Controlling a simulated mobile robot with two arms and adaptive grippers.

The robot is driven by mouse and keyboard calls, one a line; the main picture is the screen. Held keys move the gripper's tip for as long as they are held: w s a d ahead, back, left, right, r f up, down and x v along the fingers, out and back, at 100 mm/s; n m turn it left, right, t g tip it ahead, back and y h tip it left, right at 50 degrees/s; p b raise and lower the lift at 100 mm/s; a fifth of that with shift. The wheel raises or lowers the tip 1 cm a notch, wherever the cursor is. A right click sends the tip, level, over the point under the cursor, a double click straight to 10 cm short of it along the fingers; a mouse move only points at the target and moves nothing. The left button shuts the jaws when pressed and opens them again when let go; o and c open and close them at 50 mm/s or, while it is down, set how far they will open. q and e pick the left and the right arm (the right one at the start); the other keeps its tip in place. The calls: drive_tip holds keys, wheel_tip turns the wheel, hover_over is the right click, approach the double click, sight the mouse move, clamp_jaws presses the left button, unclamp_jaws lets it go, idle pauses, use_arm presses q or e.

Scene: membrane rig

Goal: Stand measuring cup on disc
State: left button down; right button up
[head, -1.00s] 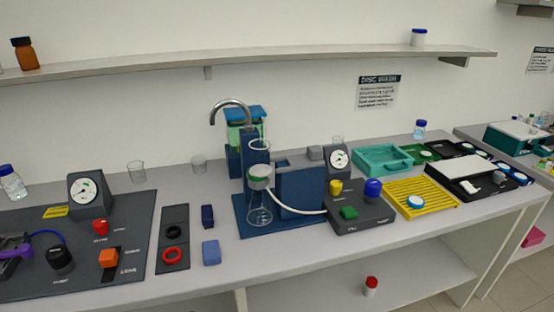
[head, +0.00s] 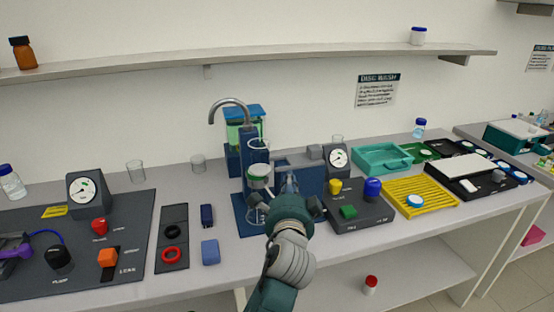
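Small clear cups stand on the bench: one at the left (head: 136,171), one left of the blue rig (head: 198,164), and one partly hidden behind the right gauge (head: 337,140). I cannot tell which is the measuring cup. A white disc with a blue rim (head: 415,201) lies on the yellow rack (head: 432,190). Another white round piece (head: 259,170) sits in the rig under a clear cylinder. My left gripper (head: 289,190) is in front of the rig, pointing away from me. A pale, clear-looking shape shows at its tip; its fingers are unclear. My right gripper is out of view.
The blue rig (head: 255,148) with a curved metal tap stands mid-bench. The right control box (head: 358,210) with coloured knobs is close to my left gripper. A blue block (head: 210,252) lies to the left. The bench's front strip is mostly clear.

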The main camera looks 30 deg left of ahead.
sight(289, 166)
use_arm(q)
drive_tip(key=p+x, duration=0.1)
drive_tip(key=x, duration=0.2)
drive_tip(key=r+x, duration=0.1)
drive_tip(key=x, duration=0.2)
drive_tip(key=p+x, duration=0.1)
drive_tip(key=x, duration=0.2)
drive_tip(key=shift+w+a+r+p, duration=0.1)
drive_tip(key=shift+w+r+p, duration=0.2)
drive_tip(key=shift+r, duration=0.1)
drive_tip(key=s+a+p, duration=0.2)
drive_tip(key=a, duration=0.1)
drive_tip(key=shift+s+f, duration=0.15)
drive_tip(key=shift+s, duration=0.2)
drive_tip(key=shift+w+d, duration=0.1)
